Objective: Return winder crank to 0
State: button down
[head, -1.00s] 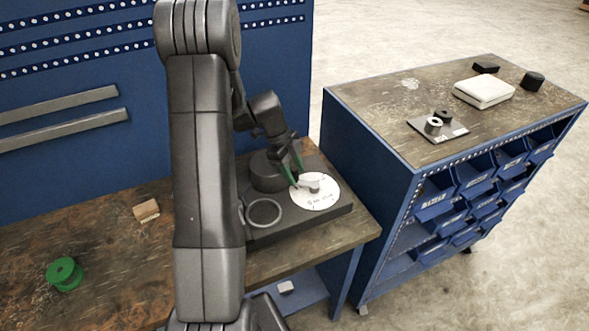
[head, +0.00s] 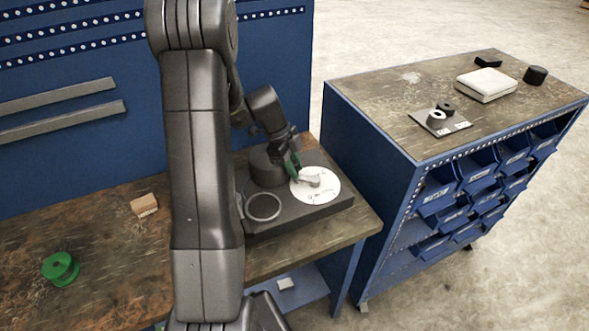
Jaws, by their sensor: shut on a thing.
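The winder crank (head: 311,181) is a small light-grey lever on a white round dial (head: 322,194) with dark markings. The dial lies on the right part of a dark base plate (head: 300,215) on the workbench. My gripper (head: 296,175), with green fingers, is at the left end of the crank and shut on it. The fingers partly hide that end. The dial's markings are too small to read. A dark round block (head: 267,168) and a grey ring (head: 263,207) are on the same base, left of the dial.
A green spool (head: 61,269) and a small wooden block (head: 144,205) lie on the bench at left. A blue cart (head: 372,150) with bins stands at right, carrying a white box (head: 486,85) and small dark parts. A blue pegboard panel rises behind the bench.

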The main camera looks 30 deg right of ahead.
jog(key=shift+s+a+n, duration=0.1)
jog(key=shift+n, duration=0.2)
jog(key=c, duration=1.2)
grip_release()
jog(key=b+v, duration=0.2)
jog(key=v, duration=1.2)
jog(key=shift+s, duration=0.1)
